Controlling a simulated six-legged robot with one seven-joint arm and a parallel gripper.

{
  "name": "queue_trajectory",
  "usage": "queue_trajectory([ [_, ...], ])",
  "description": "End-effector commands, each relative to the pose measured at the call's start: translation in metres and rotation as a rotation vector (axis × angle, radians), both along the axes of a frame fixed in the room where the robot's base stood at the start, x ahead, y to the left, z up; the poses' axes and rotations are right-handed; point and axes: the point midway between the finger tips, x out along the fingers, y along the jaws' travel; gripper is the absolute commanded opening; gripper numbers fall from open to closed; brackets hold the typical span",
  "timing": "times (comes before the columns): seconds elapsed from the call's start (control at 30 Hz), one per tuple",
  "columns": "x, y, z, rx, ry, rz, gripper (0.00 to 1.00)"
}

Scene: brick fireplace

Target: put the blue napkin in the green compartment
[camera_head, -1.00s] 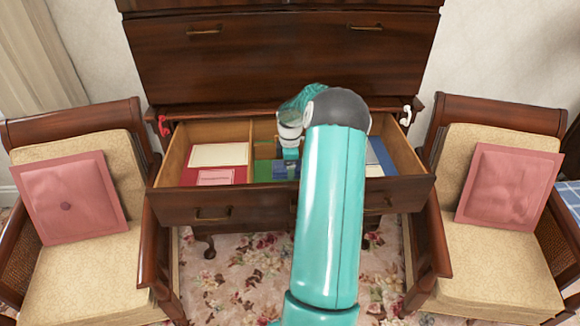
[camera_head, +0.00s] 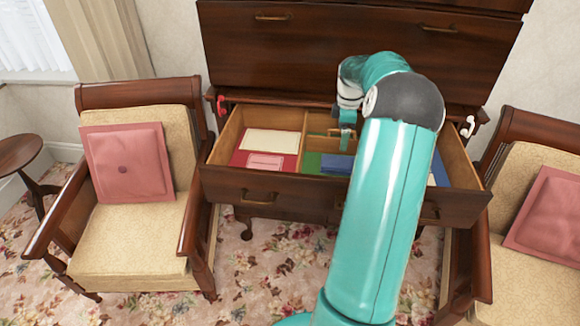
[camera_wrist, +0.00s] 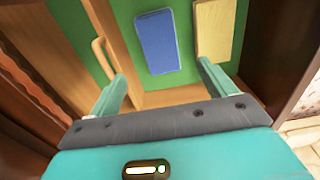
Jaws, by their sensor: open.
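The blue napkin (camera_head: 337,164) lies flat on the green floor of the green compartment (camera_head: 310,163), in the middle of the open drawer. In the wrist view the napkin (camera_wrist: 158,42) is a blue rectangle on the green floor, ahead of my fingertips. My gripper (camera_wrist: 163,86) is open, with its two fingers wide apart and nothing between them. In the head view my gripper (camera_head: 347,138) hangs over the compartment, just behind the napkin. My arm hides part of the drawer's right side.
The red compartment (camera_head: 239,158) on the left holds a cream item (camera_head: 269,142) and a pink item (camera_head: 265,161). A blue-floored compartment (camera_head: 440,172) is on the right. Wooden dividers and cushioned chairs flank the space.

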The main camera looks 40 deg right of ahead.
Motion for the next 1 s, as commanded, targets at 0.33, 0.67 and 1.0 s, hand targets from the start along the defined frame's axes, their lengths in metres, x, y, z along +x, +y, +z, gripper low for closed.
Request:
queue_trajectory([
  [0.33,0.033,0.088,0.056,-0.076,-0.02,-0.057,0.83],
  [0.67,0.028,0.258,0.133,-0.16,-0.147,-0.244,0.83],
  [1.0,-0.044,0.396,0.164,-0.09,-0.34,-0.464,0.83],
])
